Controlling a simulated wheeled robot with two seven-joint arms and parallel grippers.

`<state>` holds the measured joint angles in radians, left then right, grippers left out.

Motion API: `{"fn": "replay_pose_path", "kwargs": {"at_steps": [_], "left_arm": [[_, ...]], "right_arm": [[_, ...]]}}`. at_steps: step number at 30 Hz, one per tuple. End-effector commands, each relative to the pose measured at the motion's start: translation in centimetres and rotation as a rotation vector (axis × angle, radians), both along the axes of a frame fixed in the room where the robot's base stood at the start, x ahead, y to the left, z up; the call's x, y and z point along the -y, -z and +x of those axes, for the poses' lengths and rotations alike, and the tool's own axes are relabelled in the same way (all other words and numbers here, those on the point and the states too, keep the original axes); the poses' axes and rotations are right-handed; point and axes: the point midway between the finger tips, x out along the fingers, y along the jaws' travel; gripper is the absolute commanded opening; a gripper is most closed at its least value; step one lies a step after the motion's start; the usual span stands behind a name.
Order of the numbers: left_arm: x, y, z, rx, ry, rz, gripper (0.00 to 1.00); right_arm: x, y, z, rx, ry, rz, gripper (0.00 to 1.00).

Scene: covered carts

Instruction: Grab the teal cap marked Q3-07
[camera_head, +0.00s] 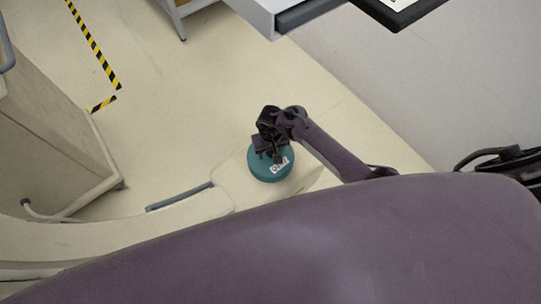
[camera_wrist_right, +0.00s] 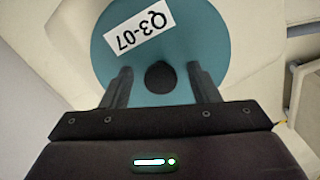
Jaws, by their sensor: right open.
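The teal cap (camera_head: 262,172) is round and sits on a cream surface in the lower middle of the head view. In the right wrist view the cap (camera_wrist_right: 196,38) fills the upper middle, with a white label reading Q3-07 upside down and a dark round knob (camera_wrist_right: 160,77) at its centre. My right gripper (camera_head: 268,155) is over the cap in the head view. In the right wrist view its two fingers (camera_wrist_right: 160,82) are open, one on each side of the knob, with gaps to it. My left gripper is not in view.
A beige cart (camera_head: 50,130) stands at the left. A black and yellow striped line (camera_head: 95,45) runs on the floor. A white and grey unit (camera_head: 285,18) and a dark-edged panel (camera_head: 400,12) are at the top. Open floor (camera_head: 180,100) lies between.

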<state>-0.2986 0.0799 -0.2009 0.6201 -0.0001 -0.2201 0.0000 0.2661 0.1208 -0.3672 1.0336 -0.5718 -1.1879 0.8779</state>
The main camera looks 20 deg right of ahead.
Motion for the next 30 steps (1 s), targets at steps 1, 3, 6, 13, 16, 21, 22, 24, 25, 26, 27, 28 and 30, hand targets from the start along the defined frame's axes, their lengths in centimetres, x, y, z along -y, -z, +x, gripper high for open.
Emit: {"fn": "replay_pose_path", "kwargs": {"at_steps": [1,3,6,13,16,21,22,24,25,26,27,28,30], "left_arm": [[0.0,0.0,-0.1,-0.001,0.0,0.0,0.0],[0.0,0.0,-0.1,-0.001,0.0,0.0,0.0],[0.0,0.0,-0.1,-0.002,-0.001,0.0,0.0],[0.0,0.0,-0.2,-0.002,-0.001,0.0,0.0],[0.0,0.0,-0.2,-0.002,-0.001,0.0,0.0],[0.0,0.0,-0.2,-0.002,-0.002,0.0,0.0],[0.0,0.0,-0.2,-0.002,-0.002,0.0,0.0],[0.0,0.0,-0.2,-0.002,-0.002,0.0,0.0],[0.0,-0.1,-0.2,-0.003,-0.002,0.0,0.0],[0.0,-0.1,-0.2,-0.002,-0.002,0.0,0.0],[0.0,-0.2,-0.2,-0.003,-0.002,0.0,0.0],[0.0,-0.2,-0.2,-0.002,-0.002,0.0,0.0],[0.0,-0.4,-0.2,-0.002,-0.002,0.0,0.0]], "right_arm": [[0.0,0.0,0.0,0.001,0.0,0.0,0.55],[0.0,0.0,0.0,0.001,0.0,0.001,0.55],[0.0,0.0,0.0,0.001,0.0,0.001,0.51],[0.0,0.0,0.0,0.001,0.0,0.001,0.21],[0.0,0.0,0.0,0.001,0.0,0.001,0.08],[0.0,-0.1,0.0,0.001,0.0,0.001,0.05],[0.0,-0.1,0.0,0.001,0.0,0.001,0.05],[0.0,-0.1,0.0,0.001,0.0,0.001,0.05],[-0.1,-0.2,0.0,0.001,0.0,0.001,0.05],[-0.1,-0.3,0.0,0.001,0.0,0.001,0.05],[-0.1,-0.6,0.1,0.001,0.001,0.002,0.05],[-0.1,-0.8,0.1,0.002,0.001,0.002,0.05],[-0.2,-1.5,0.1,0.002,0.001,0.004,0.05]]}}
